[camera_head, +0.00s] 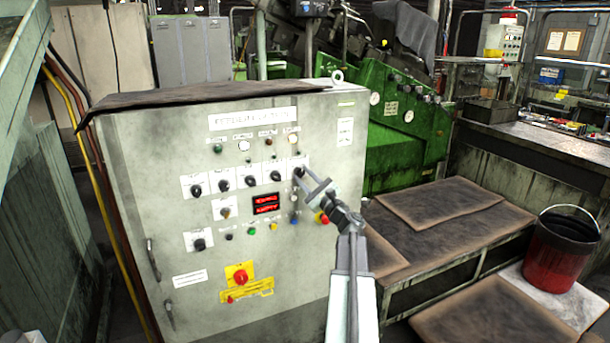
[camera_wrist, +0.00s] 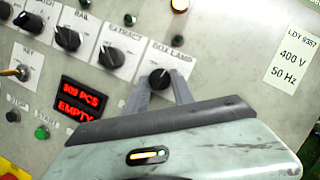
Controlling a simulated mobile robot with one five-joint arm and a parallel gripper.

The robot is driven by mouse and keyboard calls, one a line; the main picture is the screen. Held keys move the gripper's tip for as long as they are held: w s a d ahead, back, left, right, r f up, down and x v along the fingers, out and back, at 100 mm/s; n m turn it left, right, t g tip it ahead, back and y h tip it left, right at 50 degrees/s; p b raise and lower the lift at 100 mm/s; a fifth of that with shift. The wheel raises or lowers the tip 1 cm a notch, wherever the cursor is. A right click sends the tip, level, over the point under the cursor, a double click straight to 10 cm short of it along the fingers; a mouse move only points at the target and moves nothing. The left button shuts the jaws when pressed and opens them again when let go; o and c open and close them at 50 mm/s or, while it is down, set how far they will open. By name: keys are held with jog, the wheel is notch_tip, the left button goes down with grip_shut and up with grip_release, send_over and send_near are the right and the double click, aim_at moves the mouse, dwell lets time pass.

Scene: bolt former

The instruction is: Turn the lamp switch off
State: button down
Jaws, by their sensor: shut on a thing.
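The lamp switch (camera_wrist: 159,78) is a black rotary knob on a white plate labelled "BOX LAMP", at the right end of a row of similar knobs. My gripper (camera_wrist: 162,84) has its two grey fingers on either side of this knob and is shut on it. In the head view my gripper (camera_head: 301,176) reaches the same knob at the right end of the row on the grey control cabinet (camera_head: 130,200). The fingers partly cover the knob there. The knob's exact pointer angle is hard to read.
Neighbouring knobs, including the "EXTRACT" knob (camera_wrist: 111,57), sit close to the left. A red display (camera_wrist: 77,100) and small buttons lie below the row. A red emergency button (camera_head: 240,277) is lower on the cabinet. A red bucket (camera_head: 556,255) stands at the right.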

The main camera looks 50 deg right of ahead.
jog(key=n+y+p, duration=0.1)
jog(key=n, duration=0.1)
jog(key=n+g+p, duration=0.1)
jog(key=n+p, duration=0.1)
jog(key=n, duration=0.1)
jog(key=r+n+y+p, duration=0.1)
jog(key=n, duration=0.1)
jog(key=shift+s+d+n+g+y, duration=0.15)
jog(key=shift+d+n+g+y, duration=0.15)
jog(key=shift+n+g, duration=0.1)
jog(key=n+g+p, duration=0.1)
jog(key=n+p, duration=0.2)
jog(key=n, duration=0.1)
jog(key=shift+f+g+p, duration=0.15)
jog(key=shift+g+p, duration=0.15)
jog(key=shift+p, duration=0.1)
jog(key=c, duration=1.1)
grip_release()
jog(key=shift+a, duration=0.1)
jog(key=s, duration=0.7)
jog(key=shift+s, duration=0.4)
